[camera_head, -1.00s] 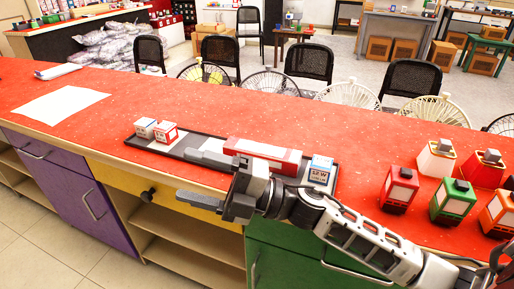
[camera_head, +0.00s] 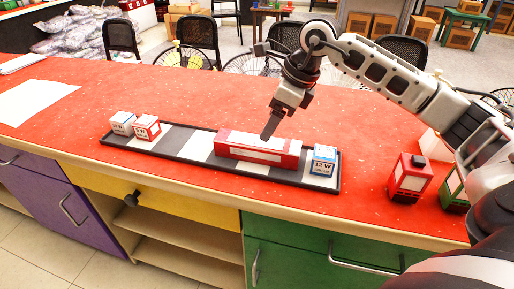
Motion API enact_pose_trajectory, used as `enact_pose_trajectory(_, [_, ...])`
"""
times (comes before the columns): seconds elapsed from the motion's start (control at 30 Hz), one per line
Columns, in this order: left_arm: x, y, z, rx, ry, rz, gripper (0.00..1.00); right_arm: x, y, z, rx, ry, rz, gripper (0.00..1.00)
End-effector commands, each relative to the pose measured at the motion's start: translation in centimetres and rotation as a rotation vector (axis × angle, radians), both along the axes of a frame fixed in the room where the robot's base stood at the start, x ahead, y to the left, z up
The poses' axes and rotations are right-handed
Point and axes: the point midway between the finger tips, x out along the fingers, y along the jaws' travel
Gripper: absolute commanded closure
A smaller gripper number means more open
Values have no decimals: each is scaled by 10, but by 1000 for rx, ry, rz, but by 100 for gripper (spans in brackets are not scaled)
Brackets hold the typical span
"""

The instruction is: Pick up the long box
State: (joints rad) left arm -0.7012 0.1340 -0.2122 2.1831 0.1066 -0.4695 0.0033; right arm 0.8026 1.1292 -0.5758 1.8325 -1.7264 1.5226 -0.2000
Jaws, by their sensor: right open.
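The long box (camera_head: 258,150) is red with a white label strip and lies lengthwise on a dark tray (camera_head: 168,149) with grey and white sections. My right gripper (camera_head: 270,130) points down just above and behind the middle of the long box. Its fingers overlap in this view, and it holds nothing that I can see. Whether a fingertip touches the box cannot be told. My left gripper is not in view.
A small blue-and-white box (camera_head: 323,161) stands at the tray's right end. Two small boxes, one white (camera_head: 122,123) and one red-and-white (camera_head: 146,128), stand at its left end. A red lantern-like item (camera_head: 409,178) stands to the right. The red counter (camera_head: 210,92) is clear behind the tray.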

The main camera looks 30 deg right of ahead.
Motion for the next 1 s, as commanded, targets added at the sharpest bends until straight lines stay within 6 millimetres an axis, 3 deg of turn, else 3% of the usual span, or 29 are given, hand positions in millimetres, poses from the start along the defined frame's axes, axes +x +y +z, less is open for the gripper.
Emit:
enact_pose_trajectory(0.1, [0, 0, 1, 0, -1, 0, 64, 6, 6, -19, 2, 3, 0, 29])
enact_pose_trajectory(0.37, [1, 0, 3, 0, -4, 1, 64, 11, 12, -37, 2, 2, 1, 29])
enact_pose_trajectory(0.63, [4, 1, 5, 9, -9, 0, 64, 20, 25, -72, 3, 3, 0, 29])
enact_pose_trajectory(0.97, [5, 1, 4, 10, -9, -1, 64, 22, 26, -78, 2, -1, 0, 29])
enact_pose_trajectory(1.0, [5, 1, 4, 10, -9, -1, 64, 22, 26, -78, 2, -1, 0, 40])
